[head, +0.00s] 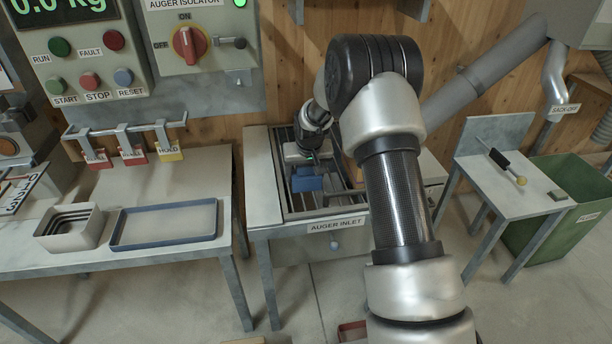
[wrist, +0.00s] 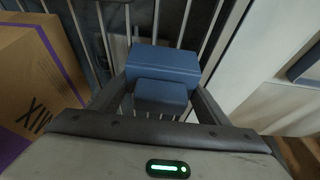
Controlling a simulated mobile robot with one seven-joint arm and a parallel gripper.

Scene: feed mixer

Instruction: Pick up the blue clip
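The blue clip (head: 307,182) is at the auger inlet, over its metal grate, just in front of my gripper (head: 303,168). In the wrist view the clip (wrist: 161,75) shows as a wide blue block with a smaller raised block nearer the camera. My gripper (wrist: 161,90) has its two fingers spread, one on each side of the clip. Gaps show between the fingers and the smaller block. The fingertips reach the wide block's side edges; whether they touch it I cannot tell. The clip's underside is hidden.
The auger inlet's grate (head: 330,207) has a raised frame. A cardboard box (wrist: 38,85) stands close to the left of my gripper in the wrist view. A small table (head: 515,180) stands right.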

